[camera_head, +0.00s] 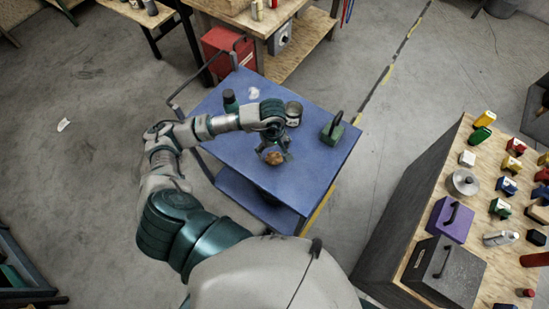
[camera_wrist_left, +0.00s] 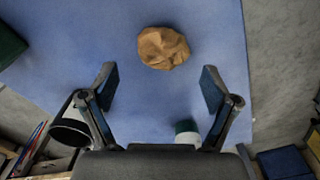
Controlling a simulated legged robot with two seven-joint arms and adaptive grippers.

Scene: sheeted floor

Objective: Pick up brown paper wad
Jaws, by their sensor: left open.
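The brown paper wad (camera_wrist_left: 163,47) is a crumpled ball on the blue cart top (camera_head: 215,123). In the head view the wad (camera_head: 275,158) shows at the tips of my left gripper (camera_head: 274,150). In the left wrist view my left gripper (camera_wrist_left: 158,90) is open, its two fingers apart. The wad lies beyond the fingertips, roughly centred between them, and nothing is held. I cannot tell whether the fingers touch the cart top. My right gripper is not in view.
A wooden bench (camera_head: 480,215) with several objects stands to the right. The cart's front area is clear.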

